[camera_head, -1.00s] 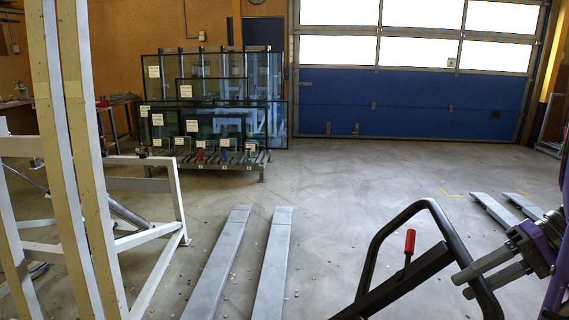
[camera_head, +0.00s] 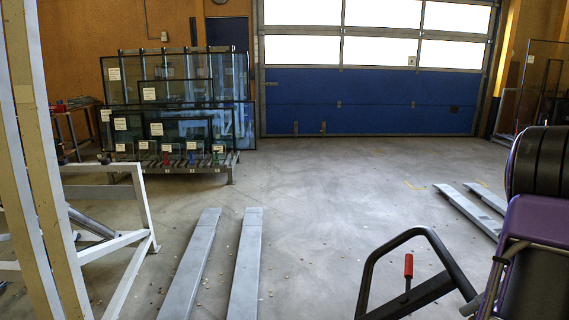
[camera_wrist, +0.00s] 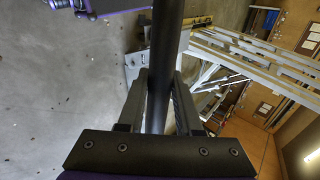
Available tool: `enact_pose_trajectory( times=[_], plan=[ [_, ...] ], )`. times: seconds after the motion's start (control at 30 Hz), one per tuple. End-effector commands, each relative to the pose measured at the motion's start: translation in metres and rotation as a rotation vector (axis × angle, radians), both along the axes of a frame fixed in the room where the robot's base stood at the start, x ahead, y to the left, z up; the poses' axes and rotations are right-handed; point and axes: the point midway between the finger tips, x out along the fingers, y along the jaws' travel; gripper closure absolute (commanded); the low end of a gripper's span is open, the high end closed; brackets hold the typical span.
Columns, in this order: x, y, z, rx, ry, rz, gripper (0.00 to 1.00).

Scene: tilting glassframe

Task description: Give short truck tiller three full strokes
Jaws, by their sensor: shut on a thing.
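The tiller's black loop handle (camera_head: 368,268) with a red lever (camera_head: 408,266) stands at the lower right of the head view. Its lower part is cut off by the picture's edge. In the wrist view a black tiller bar (camera_wrist: 167,35) runs between the two fingers of my gripper (camera_wrist: 160,85), which are shut on it. The truck's body is not visible.
Two grey forks (camera_head: 245,270) lie on the floor at the centre, and another pair (camera_head: 470,212) lies at right. A white and tan frame (camera_head: 140,205) stands at left. A rack of glass panes (camera_head: 180,140) stands at the back. The floor before the blue door (camera_head: 370,105) is clear.

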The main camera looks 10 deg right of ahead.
Motion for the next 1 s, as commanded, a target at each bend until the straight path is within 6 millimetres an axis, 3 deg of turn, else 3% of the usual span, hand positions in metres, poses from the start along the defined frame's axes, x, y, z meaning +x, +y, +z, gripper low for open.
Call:
enact_pose_trajectory(
  times=[0.33, 0.6, 0.7, 1.0],
  plan=[
    [-0.001, -0.006, -0.008, 0.000, 0.001, 0.001, 1.00],
    [-0.011, -0.050, -0.067, 0.002, 0.002, -0.001, 1.00],
    [-0.012, -0.060, -0.079, -0.001, 0.001, 0.001, 1.00],
    [-0.012, -0.064, -0.083, -0.002, -0.002, 0.002, 1.00]
  ],
)
